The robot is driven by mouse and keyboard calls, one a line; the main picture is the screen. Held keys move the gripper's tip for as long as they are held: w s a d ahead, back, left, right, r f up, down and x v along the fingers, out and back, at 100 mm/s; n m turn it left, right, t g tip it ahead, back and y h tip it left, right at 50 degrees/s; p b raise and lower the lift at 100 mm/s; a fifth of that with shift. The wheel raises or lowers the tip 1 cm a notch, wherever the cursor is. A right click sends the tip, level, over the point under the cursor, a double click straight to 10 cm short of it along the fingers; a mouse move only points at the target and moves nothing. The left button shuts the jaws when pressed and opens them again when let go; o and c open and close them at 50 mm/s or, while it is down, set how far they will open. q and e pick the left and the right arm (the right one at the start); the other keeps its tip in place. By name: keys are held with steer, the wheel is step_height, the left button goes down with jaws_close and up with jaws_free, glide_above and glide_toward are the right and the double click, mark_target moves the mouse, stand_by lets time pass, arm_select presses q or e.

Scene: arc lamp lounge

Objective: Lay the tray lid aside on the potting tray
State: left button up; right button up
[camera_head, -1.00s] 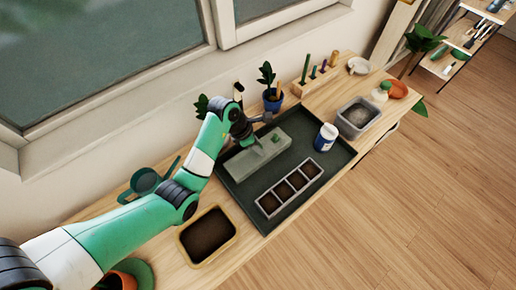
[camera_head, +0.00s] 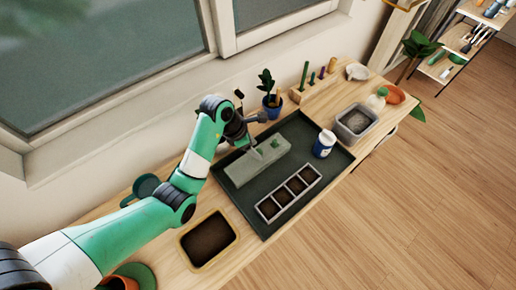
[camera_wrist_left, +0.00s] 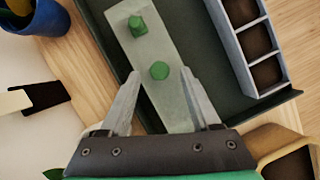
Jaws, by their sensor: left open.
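The tray lid (camera_head: 248,166) is a long pale grey-green slab lying on the dark green potting tray (camera_head: 262,222), behind the seed tray (camera_head: 268,208). In the left wrist view the lid (camera_wrist_left: 176,112) carries two green knobs, a round one (camera_wrist_left: 160,70) and a blocky one (camera_wrist_left: 137,26). My left gripper (camera_head: 258,150) is over the lid. In the left wrist view its fingers (camera_wrist_left: 161,82) are apart with the round knob between and just beyond the tips. Whether they touch the lid cannot be told. My right gripper is out of view.
A white-and-blue bottle (camera_head: 324,144) stands on the potting tray's right side. A soil box (camera_head: 208,238) sits at the front left, and a grey tub (camera_head: 355,118) at the right. A blue plant pot (camera_head: 271,106) stands behind the tray. The potting tray's front edge is bare.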

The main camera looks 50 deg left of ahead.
arm_select(q)
steer(key=p+v, duration=0.5)
steer(key=v, duration=0.3)
steer(key=shift+r, duration=0.25)
steer(key=shift+s+a, duration=0.1)
steer(key=shift+s, duration=0.05)
